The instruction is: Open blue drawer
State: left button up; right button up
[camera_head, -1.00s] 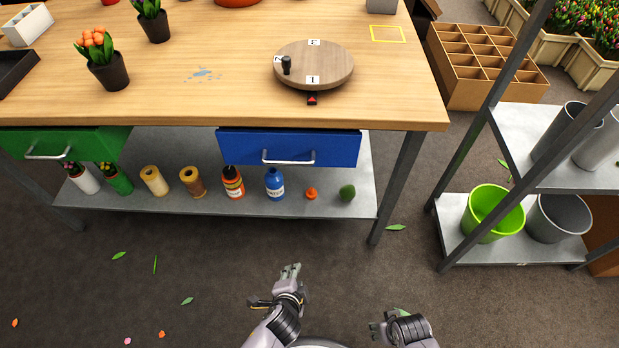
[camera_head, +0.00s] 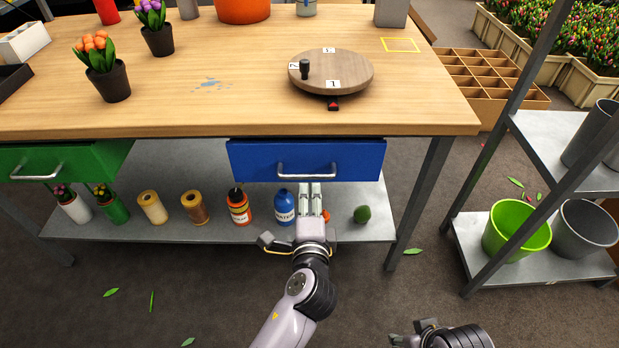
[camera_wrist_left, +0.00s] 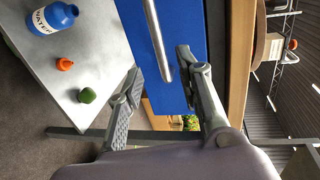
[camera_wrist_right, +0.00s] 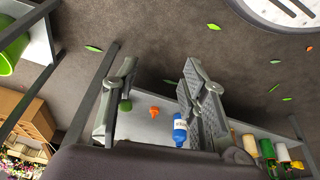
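The blue drawer (camera_head: 258,160) sits under the front edge of the wooden table and looks closed. Its silver bar handle (camera_head: 307,174) runs across the front. My left gripper (camera_head: 311,192) is just below and in front of the handle, fingers pointing at the drawer. In the left wrist view the handle (camera_wrist_left: 157,38) lies in the gap between the spread fingers (camera_wrist_left: 160,64), which are not closed on it.
A green drawer (camera_head: 100,155) stands slightly out at the left. The lower shelf (camera_head: 225,229) holds a blue bottle (camera_head: 285,208), an orange bottle (camera_head: 239,207) and other items. A metal rack (camera_head: 480,255) with buckets stands at the right. The floor in front is mostly clear.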

aim_at(310, 178)
pick_arm(q)
jog(key=x, duration=0.4)
jog(key=shift+b, duration=0.3)
jog(key=shift+b+x, duration=0.5)
jog(key=shift+x, duration=2.25)
pick_arm(e)
jog(key=shift+s+r, duration=0.35)
pick_arm(q)
jog(key=shift+c, duration=0.3)
grip_shut()
